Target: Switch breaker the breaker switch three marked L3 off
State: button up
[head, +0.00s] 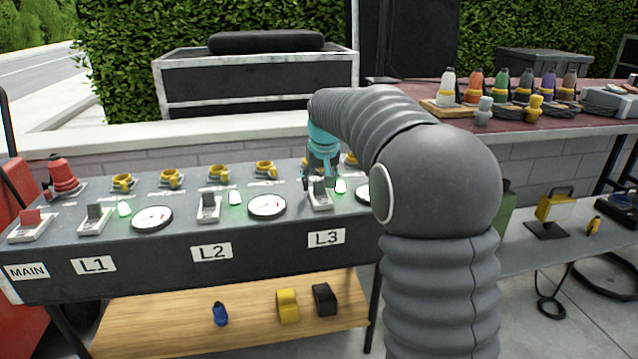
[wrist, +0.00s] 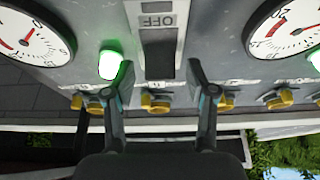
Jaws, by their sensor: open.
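The L3 breaker switch (head: 320,202) is a dark lever in a pale housing, above the white L3 label (head: 326,237) on the grey panel. My gripper (head: 318,182) is right over it and hides part of the lever. In the wrist view the lever (wrist: 158,52) stands in its housing, with an OFF marking (wrist: 157,20) at one end. My open gripper (wrist: 155,75) has one finger on either side of the lever's end, with gaps; I cannot tell its height above the lever. The green lamp beside L3 (head: 340,186) is lit and also shows in the wrist view (wrist: 110,65).
The L2 switch (head: 209,207), L1 switch (head: 95,220) and red MAIN switch (head: 31,224) stand to the left. Round gauges (head: 267,206) sit between the switches. Yellow sockets (head: 265,168) line the panel's back. A wooden shelf (head: 150,317) lies below.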

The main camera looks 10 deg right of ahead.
jog(key=shift+w+f, duration=0.1)
jog(key=shift+f, duration=0.15)
grip_shut()
